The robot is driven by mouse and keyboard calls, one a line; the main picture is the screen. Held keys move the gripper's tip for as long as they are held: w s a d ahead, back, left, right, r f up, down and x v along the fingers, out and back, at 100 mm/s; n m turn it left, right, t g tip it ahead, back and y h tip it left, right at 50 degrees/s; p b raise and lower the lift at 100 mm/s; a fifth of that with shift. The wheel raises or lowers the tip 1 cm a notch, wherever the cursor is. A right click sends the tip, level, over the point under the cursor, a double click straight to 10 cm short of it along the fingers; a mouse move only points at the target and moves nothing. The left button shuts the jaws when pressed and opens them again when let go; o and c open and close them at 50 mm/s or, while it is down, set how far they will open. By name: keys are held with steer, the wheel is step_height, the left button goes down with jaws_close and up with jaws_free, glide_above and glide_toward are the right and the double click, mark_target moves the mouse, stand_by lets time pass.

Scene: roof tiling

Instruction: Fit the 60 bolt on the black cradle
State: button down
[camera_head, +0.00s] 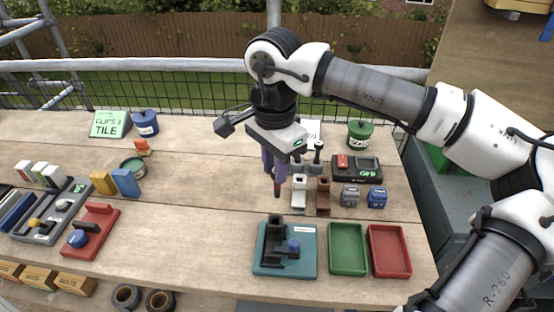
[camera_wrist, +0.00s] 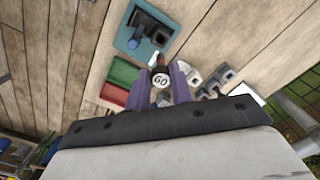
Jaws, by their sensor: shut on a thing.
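My gripper (camera_head: 274,166) has purple fingers and points down above the table, behind the cradle plate. It is shut on the 60 bolt, whose brown lower end (camera_head: 277,190) hangs upright below the fingers. In the wrist view the bolt's round "60" head (camera_wrist: 160,80) shows between the fingers of my gripper (camera_wrist: 160,88).
A green tray (camera_head: 347,268) and a red tray (camera_head: 390,268) lie right of the cradle plate. A white holder (camera_head: 298,198) and a brown holder (camera_head: 323,199) stand close right of the bolt. Bare planks lie left of the plate, up to a red stand (camera_head: 92,236).

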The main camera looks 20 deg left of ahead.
steer(key=shift+w+f+b, duration=0.1)
steer(key=shift+f+b, duration=3.55)
steer(key=shift+f, duration=1.3)
steer(key=shift+r, duration=0.1)
steer(key=shift+a+f+b, duration=0.1)
steer(key=shift+f+b, duration=0.45)
steer(key=shift+b, duration=0.35)
steer(key=c, duration=1.1)
jaws_free()
steer(key=shift+c, duration=0.2)
steer(key=shift+r+p, duration=2.2)
steer(key=shift+r, duration=1.35)
